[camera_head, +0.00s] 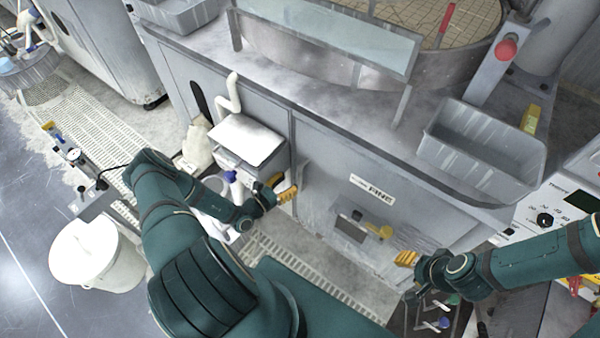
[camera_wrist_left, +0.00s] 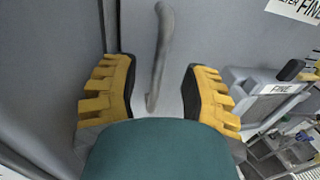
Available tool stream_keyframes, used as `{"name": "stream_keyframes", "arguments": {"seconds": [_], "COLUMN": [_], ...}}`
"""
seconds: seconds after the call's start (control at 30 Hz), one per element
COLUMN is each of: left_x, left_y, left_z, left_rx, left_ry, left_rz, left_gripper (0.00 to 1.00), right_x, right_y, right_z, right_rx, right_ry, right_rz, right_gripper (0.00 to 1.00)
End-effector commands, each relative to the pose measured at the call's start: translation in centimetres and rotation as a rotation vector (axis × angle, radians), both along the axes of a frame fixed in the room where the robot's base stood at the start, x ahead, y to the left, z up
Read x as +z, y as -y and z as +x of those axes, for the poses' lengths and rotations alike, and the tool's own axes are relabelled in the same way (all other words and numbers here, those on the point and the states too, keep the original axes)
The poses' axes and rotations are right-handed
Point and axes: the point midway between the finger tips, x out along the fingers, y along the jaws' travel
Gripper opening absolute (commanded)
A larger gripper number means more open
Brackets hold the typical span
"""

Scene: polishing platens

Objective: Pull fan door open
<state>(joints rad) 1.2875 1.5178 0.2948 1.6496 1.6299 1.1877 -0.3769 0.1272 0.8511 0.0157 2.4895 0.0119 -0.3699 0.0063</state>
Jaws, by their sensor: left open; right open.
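A grey cabinet front (camera_head: 330,150) with a "FINE" label (camera_head: 371,188) faces me in the head view. A curved grey door handle (camera_head: 302,172) stands out from its panel. The handle (camera_wrist_left: 162,50) also shows in the left wrist view, running upright between my fingers in the picture. It is closer to the right finger at its top. I cannot tell how deep it is between them. My left gripper (camera_head: 287,193) is open with yellow fingertips, close to the handle. It also shows in the wrist view (camera_wrist_left: 157,90). My right gripper (camera_head: 406,260) is open and empty, low at the right. The door panel looks shut.
A grey bin (camera_head: 480,145) stands on the worktop above the right side. A white box (camera_head: 245,140) is mounted left of the handle. A white bucket (camera_head: 95,255) stands on the floor at left.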

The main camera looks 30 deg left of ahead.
Motion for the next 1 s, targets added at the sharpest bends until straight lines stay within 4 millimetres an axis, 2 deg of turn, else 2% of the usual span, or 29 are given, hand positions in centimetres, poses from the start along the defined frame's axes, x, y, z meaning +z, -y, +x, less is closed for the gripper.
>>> {"name": "stream_keyframes", "arguments": {"seconds": [0.1,0.33,0.5,0.77,0.8,0.9,1.0], "left_x": [0.0,0.0,0.0,0.0,0.0,0.0,0.1], "left_y": [0.7,1.5,1.7,1.8,1.8,1.7,1.8], "left_z": [2.0,4.8,5.6,5.6,5.6,5.6,5.6], "left_rx": [-0.004,-0.007,-0.007,-0.007,-0.007,-0.007,-0.007], "left_ry": [0.002,0.001,-0.001,-0.001,-0.001,-0.001,-0.001], "left_rz": [0.0,-0.001,0.0,0.0,0.0,0.0,0.0], "left_gripper": [0.46,0.46,0.46,0.45,0.31,0.0,0.0], "right_x": [-0.2,-0.4,-0.4,-0.4,-0.4,-0.4,-0.4], "right_y": [0.0,0.0,0.0,0.0,0.0,0.0,0.0], "right_z": [0.0,-0.1,-0.1,-0.1,-0.2,-0.1,-0.1], "right_rx": [0.0,0.002,0.002,0.002,0.002,0.002,0.002], "right_ry": [-0.001,-0.002,-0.003,-0.003,-0.003,-0.003,-0.003], "right_rz": [0.0,0.0,0.0,0.0,0.0,0.0,0.0], "right_gripper": [0.47,0.47,0.47,0.47,0.47,0.47,0.47]}}
